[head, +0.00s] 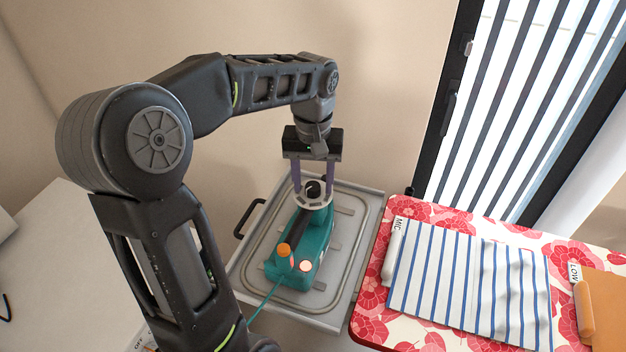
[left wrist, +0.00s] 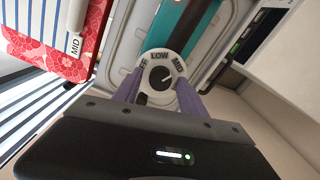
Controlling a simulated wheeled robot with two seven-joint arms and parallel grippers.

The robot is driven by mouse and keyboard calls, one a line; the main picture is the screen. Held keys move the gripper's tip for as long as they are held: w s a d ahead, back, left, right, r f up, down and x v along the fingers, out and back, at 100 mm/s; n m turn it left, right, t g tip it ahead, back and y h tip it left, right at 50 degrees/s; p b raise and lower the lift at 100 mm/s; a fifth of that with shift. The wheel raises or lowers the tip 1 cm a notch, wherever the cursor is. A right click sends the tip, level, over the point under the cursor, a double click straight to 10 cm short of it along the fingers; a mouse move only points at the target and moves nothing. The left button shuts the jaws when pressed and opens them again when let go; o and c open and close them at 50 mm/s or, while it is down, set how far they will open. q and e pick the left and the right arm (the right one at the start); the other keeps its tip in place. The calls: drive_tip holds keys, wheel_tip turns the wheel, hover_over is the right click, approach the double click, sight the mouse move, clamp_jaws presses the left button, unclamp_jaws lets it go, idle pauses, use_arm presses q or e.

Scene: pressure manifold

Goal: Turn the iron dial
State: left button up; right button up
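The teal iron (head: 302,248) sits on a grey metal tray (head: 345,262). Its dial (head: 313,190) has a black knob in a white ring. In the left wrist view the dial (left wrist: 161,78) shows LOW and MID and a partly covered label ending in F. A small white mark on the knob seems to point toward the MID side. My left gripper (head: 312,182) points down over the dial, its purple fingers apart on either side of the knob. In the left wrist view these fingers (left wrist: 160,92) reach the ring's edges; contact is unclear. My right gripper is not in view.
A red floral ironing board (head: 370,325) stands right of the tray. It holds a striped cloth (head: 470,285) by a MID tag and an orange cloth (head: 605,300) by a LOW tag. A black handle (head: 248,218) is at the tray's left. A window with striped blind is behind.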

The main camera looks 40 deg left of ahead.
sight(313, 186)
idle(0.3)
use_arm(q)
wheel_tip(313, 186, up, 8)
drive_tip(key=shift+f, duration=0.1)
idle(0.3)
idle(0.5)
